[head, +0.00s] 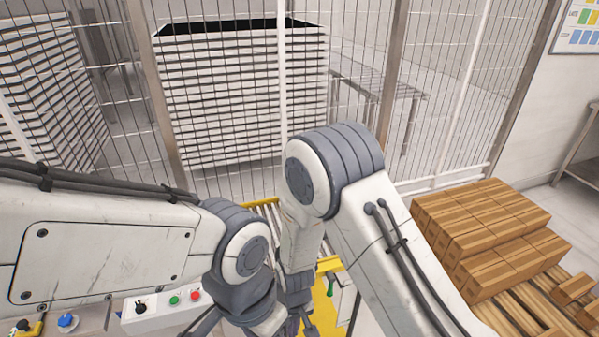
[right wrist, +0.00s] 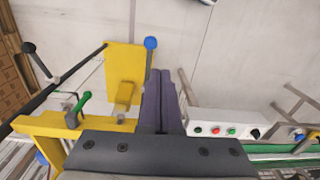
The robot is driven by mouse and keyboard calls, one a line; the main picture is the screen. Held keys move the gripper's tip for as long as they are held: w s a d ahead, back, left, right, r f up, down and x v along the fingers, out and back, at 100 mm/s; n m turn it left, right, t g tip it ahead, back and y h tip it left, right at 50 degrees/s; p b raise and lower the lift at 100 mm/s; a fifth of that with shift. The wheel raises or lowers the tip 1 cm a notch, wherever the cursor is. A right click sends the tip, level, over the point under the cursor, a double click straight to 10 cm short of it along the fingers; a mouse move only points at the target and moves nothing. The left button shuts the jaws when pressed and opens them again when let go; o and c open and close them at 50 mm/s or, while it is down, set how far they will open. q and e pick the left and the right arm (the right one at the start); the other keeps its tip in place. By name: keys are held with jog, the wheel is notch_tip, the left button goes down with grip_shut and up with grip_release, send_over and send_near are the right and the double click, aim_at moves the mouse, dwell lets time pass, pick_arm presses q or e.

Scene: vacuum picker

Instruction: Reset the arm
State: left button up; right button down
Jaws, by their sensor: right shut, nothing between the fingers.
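My right arm (head: 318,180) comes up from the lower right in the head view, bends at a high elbow and drops towards the bottom middle. Its gripper (head: 306,322) hangs low there, partly cut off by the edge. In the right wrist view the dark fingers of the right gripper (right wrist: 160,88) lie together with nothing between them. My left arm (head: 110,245) reaches in from the left, its wrist beside the right forearm. The left gripper (head: 207,322) shows only as a dark piece at the bottom edge, so its jaws cannot be judged.
A control box (head: 162,303) with green and red buttons stands at the lower left. Brown cartons (head: 480,225) are stacked on a wooden pallet (head: 530,310) at the right. A mesh fence (head: 450,110) closes the back, before a tall white stack (head: 235,95).

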jog(key=s+d+r+n, duration=0.1)
jog(key=s+d+r, duration=0.1)
jog(key=s+r, duration=0.3)
jog(key=s+d+r+n, duration=0.1)
jog(key=s+r, duration=0.4)
jog(key=r, duration=0.7)
jog(key=s+d+r+n, duration=0.1)
jog(key=s+d+r, duration=0.2)
jog(key=r, duration=0.5)
jog(key=shift+s+d+r+y, duration=0.3)
jog(key=shift+s+r, duration=0.1)
jog(key=shift+s, duration=0.5)
